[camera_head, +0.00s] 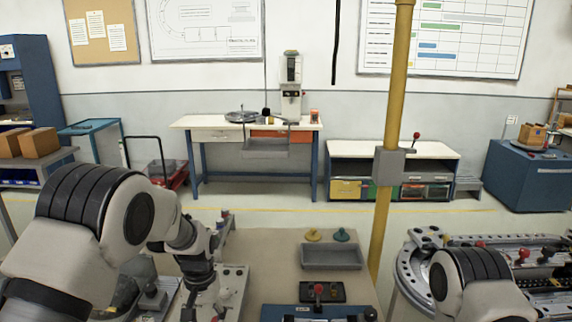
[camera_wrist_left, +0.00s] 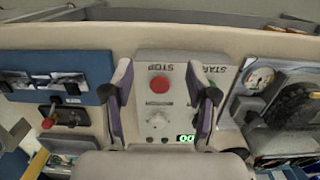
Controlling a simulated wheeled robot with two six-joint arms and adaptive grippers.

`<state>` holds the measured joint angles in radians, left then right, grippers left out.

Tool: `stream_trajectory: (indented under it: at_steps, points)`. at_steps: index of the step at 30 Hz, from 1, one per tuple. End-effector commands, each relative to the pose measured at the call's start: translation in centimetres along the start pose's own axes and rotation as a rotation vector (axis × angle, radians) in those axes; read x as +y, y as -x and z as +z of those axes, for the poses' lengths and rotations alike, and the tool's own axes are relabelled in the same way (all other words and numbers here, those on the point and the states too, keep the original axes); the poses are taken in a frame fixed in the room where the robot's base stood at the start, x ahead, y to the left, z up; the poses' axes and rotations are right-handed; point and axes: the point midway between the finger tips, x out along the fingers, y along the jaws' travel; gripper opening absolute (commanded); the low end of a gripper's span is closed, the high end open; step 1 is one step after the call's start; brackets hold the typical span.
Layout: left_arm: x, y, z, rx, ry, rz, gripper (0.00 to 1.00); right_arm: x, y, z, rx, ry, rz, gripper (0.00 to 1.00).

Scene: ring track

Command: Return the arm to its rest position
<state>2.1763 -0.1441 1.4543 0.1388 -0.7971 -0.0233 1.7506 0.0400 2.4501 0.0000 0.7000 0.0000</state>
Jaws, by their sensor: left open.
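My left arm (camera_head: 85,225) comes in from the left in the head view and bends down at the wrist. My left gripper (camera_head: 203,310) hangs at the lower edge, over or beside a pale control panel (camera_head: 234,280). In the left wrist view my left gripper (camera_wrist_left: 160,88) is open and empty. Its two fingers stand on either side of a red button (camera_wrist_left: 160,84) on the panel, marked STOP. I cannot tell the gap between fingers and panel. My right arm (camera_head: 470,275) shows at the lower right; its gripper is out of view.
A blue unit with a red-knobbed lever (camera_head: 319,291) and a grey tray (camera_head: 333,257) lie on the bench. A yellow post (camera_head: 393,100) rises between the bench and a curved track (camera_head: 412,275) at right. A gauge (camera_wrist_left: 260,78) sits beside the panel.

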Motion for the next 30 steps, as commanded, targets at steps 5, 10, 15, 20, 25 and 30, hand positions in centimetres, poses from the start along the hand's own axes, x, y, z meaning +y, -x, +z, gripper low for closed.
stream_trajectory:
  at_steps: [5, 10, 15, 20, 25, 30]
  points:
    - [-0.8, -4.3, 2.8, -0.098, 0.019, 0.01, 0.58, 0.0, -0.4, 0.0, 0.0, 0.0, 0.0, 0.4]
    - [-1.8, -9.3, 7.3, -0.213, 0.039, 0.015, 0.58, 0.0, -0.7, 0.0, 0.0, 0.0, 0.0, 0.4]
    - [-3.3, -16.0, 14.2, -0.32, 0.066, 0.015, 0.58, 0.0, -1.2, 0.0, -0.001, 0.0, 0.0, 0.4]
    - [-5.1, -23.4, 25.9, -0.384, 0.092, 0.006, 0.58, 0.0, -1.9, 0.0, -0.001, 0.0, 0.0, 0.4]
    - [-5.8, -25.2, 36.0, -0.249, 0.091, 0.002, 0.58, 0.0, -2.2, 0.0, -0.001, 0.0, 0.0, 0.4]
    - [-5.9, -24.0, 34.0, 0.002, 0.075, 0.002, 0.58, 0.0, -2.1, 0.0, -0.001, 0.0, 0.0, 0.4]
